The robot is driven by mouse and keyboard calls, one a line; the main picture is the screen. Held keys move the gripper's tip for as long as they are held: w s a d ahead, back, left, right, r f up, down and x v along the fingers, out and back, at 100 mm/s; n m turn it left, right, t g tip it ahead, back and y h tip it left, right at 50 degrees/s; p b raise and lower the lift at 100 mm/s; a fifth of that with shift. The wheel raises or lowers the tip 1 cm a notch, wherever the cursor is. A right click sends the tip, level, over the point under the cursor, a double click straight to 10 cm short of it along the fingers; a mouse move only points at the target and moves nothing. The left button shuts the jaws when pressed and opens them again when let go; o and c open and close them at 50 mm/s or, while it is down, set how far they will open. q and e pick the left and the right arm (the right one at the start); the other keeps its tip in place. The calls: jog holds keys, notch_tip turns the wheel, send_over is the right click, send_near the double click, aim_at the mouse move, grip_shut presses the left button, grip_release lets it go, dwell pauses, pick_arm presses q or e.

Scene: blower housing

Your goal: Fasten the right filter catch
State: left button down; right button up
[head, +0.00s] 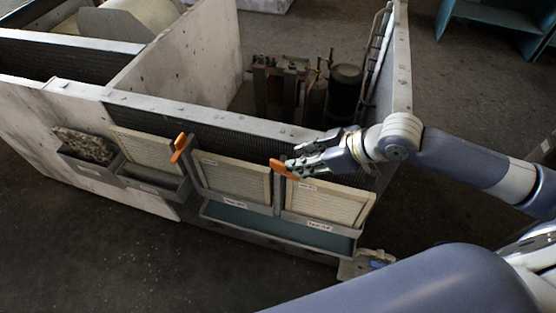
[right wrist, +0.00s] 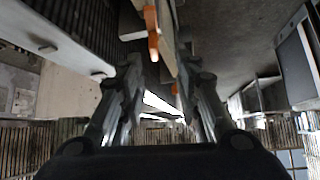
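The right filter catch (head: 281,168) is an orange lever on the dividing post between the middle and right filter panels. It slants in the head view. My right gripper (head: 298,167) reaches in from the right, its fingertips at the catch; I cannot tell whether they touch it. In the right wrist view the fingers (right wrist: 158,75) stand apart with no object clamped. An orange lever (right wrist: 152,32) shows between and beyond them. The right filter panel (head: 325,201) sits in its slot below the gripper. My left gripper is not in view.
A second orange catch (head: 179,146) stands on the post to the left. The middle filter panel (head: 233,178) and left filter panel (head: 147,149) sit in the housing wall (head: 95,94). A tray with grey material (head: 84,145) is at far left. Floor in front is clear.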

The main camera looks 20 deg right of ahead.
aim_at(278, 162)
jog(key=x, duration=0.5)
jog(key=w+p+x, duration=0.1)
jog(key=x, duration=0.4)
jog(key=shift+d+r, duration=0.1)
jog(key=shift+d, duration=0.05)
grip_shut()
